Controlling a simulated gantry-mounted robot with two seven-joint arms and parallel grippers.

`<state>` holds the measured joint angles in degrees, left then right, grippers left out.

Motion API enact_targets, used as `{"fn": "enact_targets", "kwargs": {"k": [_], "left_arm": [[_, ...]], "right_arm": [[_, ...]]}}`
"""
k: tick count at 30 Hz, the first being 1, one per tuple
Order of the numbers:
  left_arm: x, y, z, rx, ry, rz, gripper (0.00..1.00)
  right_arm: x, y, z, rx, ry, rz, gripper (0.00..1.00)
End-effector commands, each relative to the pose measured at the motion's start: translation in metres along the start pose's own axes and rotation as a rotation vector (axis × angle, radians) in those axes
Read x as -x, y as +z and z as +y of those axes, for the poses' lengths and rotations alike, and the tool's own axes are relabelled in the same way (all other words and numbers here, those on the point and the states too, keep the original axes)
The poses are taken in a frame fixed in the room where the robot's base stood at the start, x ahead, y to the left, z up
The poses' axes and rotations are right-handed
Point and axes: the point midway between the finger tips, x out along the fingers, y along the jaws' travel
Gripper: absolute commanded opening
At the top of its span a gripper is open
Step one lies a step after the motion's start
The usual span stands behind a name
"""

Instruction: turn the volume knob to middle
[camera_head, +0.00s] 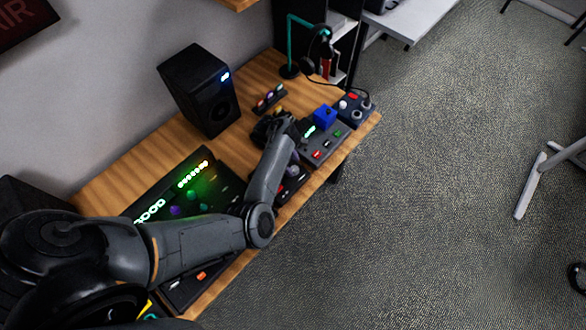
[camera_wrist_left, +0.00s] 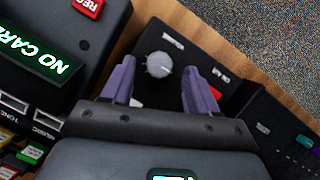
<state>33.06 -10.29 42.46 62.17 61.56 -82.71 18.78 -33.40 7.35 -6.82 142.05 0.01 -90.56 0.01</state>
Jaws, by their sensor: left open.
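The volume knob (camera_wrist_left: 159,65) is a small grey round dial on a dark control box (camera_wrist_left: 196,50) in the left wrist view. A pale label sits just beyond it, and its pointer direction is too small to tell. My left gripper (camera_wrist_left: 160,72) is open, with one purple-grey finger on each side of the knob in that picture. I see a gap between the fingers and the knob, and cannot judge the height. In the head view my left arm reaches over the desk from the left, and its fingertips are not clear. My right gripper is not in view.
A dark box with a green lit NO CARD display (camera_wrist_left: 38,55) and a red REC button stands beside the knob's box. An ON AIR label and a partly hidden red button lie near the right finger. A speaker (camera_head: 200,90) and a lit mixer (camera_head: 140,205) share the wooden desk.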

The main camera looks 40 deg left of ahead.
Motion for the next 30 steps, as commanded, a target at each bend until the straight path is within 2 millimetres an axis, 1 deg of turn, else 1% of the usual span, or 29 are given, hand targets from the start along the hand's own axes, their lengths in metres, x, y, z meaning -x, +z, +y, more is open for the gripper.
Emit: {"fn": "enact_targets", "kwargs": {"k": [1,6,17,20,27,28,30], "left_arm": [[-0.009,-0.001,0.0,0.0,-0.001,-0.001,0.59],[-0.019,-0.001,0.0,-0.001,0.0,0.0,0.59],[-0.022,0.0,0.0,0.0,0.0,0.0,0.59],[-0.021,0.0,0.0,0.0,0.0,0.001,0.45],[-0.021,0.0,0.0,0.0,0.0,0.001,0.09],[-0.021,0.0,0.0,0.0,0.0,0.001,0.04],[-0.021,-0.001,0.0,-0.001,0.0,0.001,0.04]], "right_arm": [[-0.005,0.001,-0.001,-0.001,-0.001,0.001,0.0],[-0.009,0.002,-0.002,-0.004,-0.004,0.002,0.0],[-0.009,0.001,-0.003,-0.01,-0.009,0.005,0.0],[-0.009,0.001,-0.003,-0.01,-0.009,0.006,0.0],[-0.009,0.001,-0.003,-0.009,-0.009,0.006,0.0],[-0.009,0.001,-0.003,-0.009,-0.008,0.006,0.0],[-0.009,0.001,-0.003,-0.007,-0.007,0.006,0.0]]}}
